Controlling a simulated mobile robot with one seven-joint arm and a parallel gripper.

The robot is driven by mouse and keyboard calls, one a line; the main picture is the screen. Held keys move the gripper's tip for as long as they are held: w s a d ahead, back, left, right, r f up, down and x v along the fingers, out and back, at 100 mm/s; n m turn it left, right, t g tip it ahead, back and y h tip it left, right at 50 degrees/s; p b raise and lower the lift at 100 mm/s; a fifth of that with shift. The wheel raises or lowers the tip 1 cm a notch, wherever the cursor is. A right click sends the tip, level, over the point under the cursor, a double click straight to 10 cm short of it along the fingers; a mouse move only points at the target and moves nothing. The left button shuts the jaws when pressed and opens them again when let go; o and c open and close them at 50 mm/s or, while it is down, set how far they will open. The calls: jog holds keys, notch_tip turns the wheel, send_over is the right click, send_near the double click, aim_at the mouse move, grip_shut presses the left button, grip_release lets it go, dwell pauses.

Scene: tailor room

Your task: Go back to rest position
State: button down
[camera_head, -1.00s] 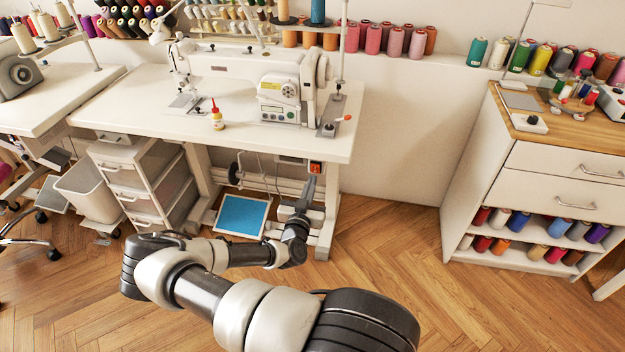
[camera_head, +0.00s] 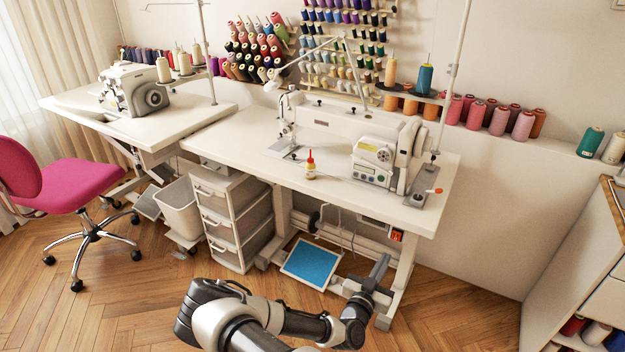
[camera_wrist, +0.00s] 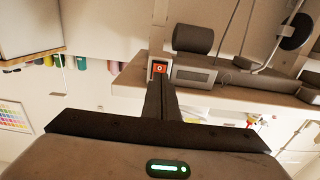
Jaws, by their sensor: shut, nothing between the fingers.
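My arm reaches in from the bottom of the head view, low and in front of the sewing table (camera_head: 330,170). My gripper (camera_head: 380,262) is shut and empty, with its fingers pointing up near the table's right leg. In the wrist view the closed fingers of my gripper (camera_wrist: 159,90) show as one dark bar. Beyond their tips is a red-orange switch box (camera_wrist: 159,67) on the table's underside. I cannot tell how far the tips are from it.
A sewing machine (camera_head: 350,135) and a small red-capped bottle (camera_head: 310,168) stand on the table. A blue pedal (camera_head: 311,264), a drawer unit (camera_head: 230,222) and a white bin (camera_head: 179,208) are below. A pink chair (camera_head: 75,185) stands left. A cabinet (camera_head: 580,270) stands right. Floor is open in front.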

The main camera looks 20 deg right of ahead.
jog(key=shift+r, duration=0.1)
jog(key=s+a+r+m+g, duration=0.2)
jog(key=s+r+m+g, duration=0.25)
jog(key=m, duration=0.75)
jog(key=s+a+r+m+g+y, duration=0.1)
jog(key=s+r+m+g, duration=0.35)
jog(key=m, duration=0.65)
jog(key=s+a+r+m+g, duration=0.2)
jog(key=r+m+g, duration=0.4)
jog(key=m, duration=0.6)
jog(key=s+a+r+m+t+y, duration=0.55)
jog(key=a+r+m, duration=0.55)
jog(key=m, duration=0.3)
jog(key=s+a+r+m+t+y, duration=0.45)
jog(key=a+r+m+y, duration=0.25)
jog(key=a+r+m, duration=0.5)
notch_tip(320, 180, up, 21)
jog(key=m+g+p, duration=0.1)
jog(key=p, duration=2)
jog(key=shift+d, duration=0.35)
